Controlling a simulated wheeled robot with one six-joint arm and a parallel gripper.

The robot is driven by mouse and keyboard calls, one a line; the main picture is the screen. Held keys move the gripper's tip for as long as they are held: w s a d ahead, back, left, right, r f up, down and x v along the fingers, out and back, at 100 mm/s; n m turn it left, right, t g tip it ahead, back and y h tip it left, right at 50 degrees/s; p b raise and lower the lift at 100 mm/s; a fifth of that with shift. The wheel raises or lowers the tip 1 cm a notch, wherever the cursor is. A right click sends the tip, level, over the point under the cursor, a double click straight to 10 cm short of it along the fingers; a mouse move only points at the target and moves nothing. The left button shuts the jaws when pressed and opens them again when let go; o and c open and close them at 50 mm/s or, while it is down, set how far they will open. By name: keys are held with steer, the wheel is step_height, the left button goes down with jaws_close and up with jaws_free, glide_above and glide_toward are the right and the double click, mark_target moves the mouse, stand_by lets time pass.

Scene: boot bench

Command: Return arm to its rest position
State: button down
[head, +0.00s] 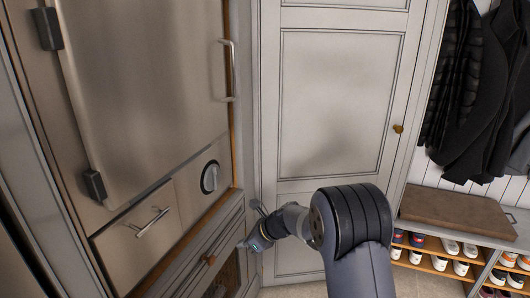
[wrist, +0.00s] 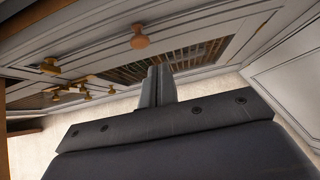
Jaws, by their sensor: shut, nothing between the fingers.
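My arm reaches forward from the lower right in the head view, bent at a thick dark joint. My gripper (head: 243,244) is at its far end, low and close to the lower grey cabinet front. In the wrist view my gripper's two fingers (wrist: 159,72) lie together, shut, with nothing seen between them. They point toward the lower cabinet's slatted panel (wrist: 185,58). A round wooden knob (wrist: 139,38) is just beyond and to the left of the fingertips, apart from them in the picture.
A steel door (head: 150,80) with a bar handle (head: 231,70), a steel drawer handle (head: 150,222) and a dial (head: 210,177) are at left. A closed panelled door (head: 335,100) stands behind the arm. A bench (head: 455,214) with shoes is at right, beneath dark coats (head: 475,95).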

glide_toward(209, 252)
step_height(209, 252, down, 4)
steer(key=a, duration=0.1)
steer(key=w+a, duration=0.1)
steer(key=a, duration=0.1)
steer(key=shift+f, duration=0.1)
steer(key=shift+w+a, duration=0.25)
steer(key=shift+a, duration=0.25)
